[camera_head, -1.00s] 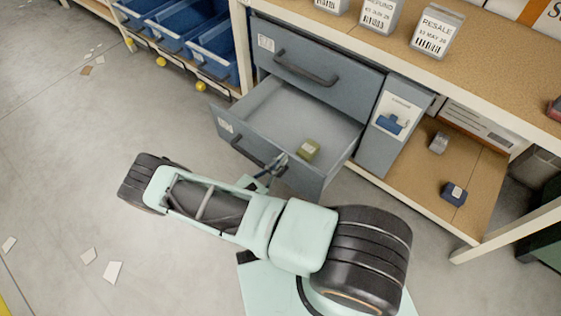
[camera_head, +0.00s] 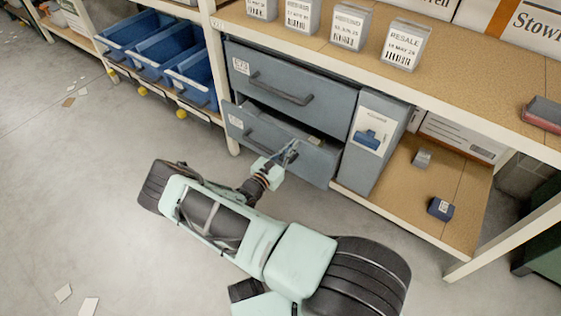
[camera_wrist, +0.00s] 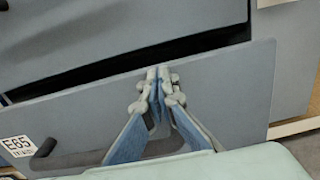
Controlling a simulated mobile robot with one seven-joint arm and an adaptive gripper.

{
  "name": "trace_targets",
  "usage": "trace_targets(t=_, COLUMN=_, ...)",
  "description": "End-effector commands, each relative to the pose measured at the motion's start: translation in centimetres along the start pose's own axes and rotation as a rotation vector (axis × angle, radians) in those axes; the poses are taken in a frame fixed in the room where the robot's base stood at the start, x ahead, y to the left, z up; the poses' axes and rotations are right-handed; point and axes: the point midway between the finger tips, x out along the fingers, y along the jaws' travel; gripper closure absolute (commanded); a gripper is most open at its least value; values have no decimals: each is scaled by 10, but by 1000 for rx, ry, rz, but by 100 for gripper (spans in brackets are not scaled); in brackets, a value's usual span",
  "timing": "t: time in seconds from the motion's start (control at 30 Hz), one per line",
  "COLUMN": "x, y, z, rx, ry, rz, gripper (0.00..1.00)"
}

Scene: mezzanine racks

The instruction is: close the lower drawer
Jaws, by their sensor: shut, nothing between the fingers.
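The lower drawer (camera_head: 262,131) of the grey cabinet stands partly open, its front a short way out from the cabinet face. The handle is partly hidden behind my fingers.
The upper drawer (camera_head: 290,78) is shut, with a dark handle. Blue bins (camera_head: 150,48) stand on the left. A shelf on the right holds a dark blue block (camera_head: 440,208) and a grey block (camera_head: 422,159). Labelled boxes (camera_head: 401,44) stand on the top shelf.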

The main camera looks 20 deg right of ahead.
Motion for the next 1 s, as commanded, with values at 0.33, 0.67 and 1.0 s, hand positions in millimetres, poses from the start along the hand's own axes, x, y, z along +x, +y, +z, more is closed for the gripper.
trace_targets(t=0.33, x=59, y=0, z=-1, rx=0, ry=0, rz=0, gripper=100)
trace_targets(t=0.67, x=74, y=1, z=0, rx=-1, ry=0, rz=2, gripper=100)
trace_targets(t=1.0, x=76, y=1, z=1, rx=0, ry=-1, rz=2, gripper=100)
